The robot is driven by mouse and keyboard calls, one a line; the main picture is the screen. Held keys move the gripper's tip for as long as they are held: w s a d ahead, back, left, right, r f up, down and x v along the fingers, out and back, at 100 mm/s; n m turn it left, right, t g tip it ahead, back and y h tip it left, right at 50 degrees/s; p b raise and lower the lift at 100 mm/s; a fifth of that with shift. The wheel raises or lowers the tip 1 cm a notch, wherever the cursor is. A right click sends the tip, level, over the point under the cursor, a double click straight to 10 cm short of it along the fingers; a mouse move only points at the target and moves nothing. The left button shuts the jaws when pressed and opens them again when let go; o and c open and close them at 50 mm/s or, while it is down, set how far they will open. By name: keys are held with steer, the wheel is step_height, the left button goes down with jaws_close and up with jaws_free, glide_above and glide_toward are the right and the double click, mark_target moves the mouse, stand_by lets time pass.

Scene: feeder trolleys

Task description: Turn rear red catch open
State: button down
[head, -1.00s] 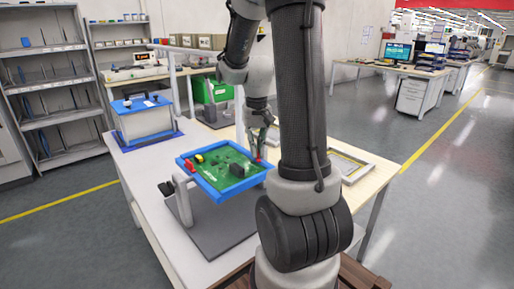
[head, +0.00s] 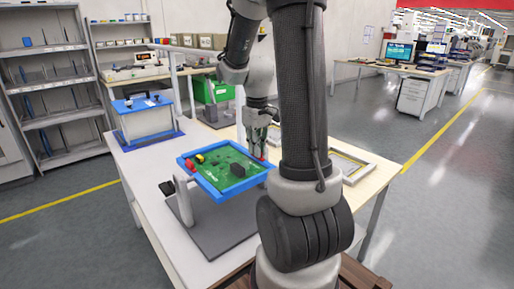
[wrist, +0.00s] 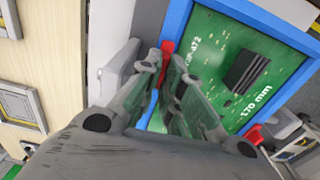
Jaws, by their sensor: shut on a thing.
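A green circuit board (head: 215,165) lies in a blue frame (head: 205,186) on a stand. A red catch (head: 262,158) sits at the frame's far right edge. In the wrist view this red catch (wrist: 167,49) shows between my fingertips, at the blue frame's edge. My gripper (head: 257,150) is shut on it; the fingers partly hide it. Another red catch (wrist: 254,135) shows on the near side of the frame in the wrist view. A red part (head: 190,166) is at the frame's left in the head view.
A dark base plate (head: 215,227) lies under the stand on the white table. A blue-topped box (head: 145,118) stands behind left. A pale frame (head: 350,167) lies to the right on the wooden table, partly behind my arm.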

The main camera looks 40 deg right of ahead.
steer(key=c, duration=1.6)
jaws_free()
step_height(320, 180, up, 12)
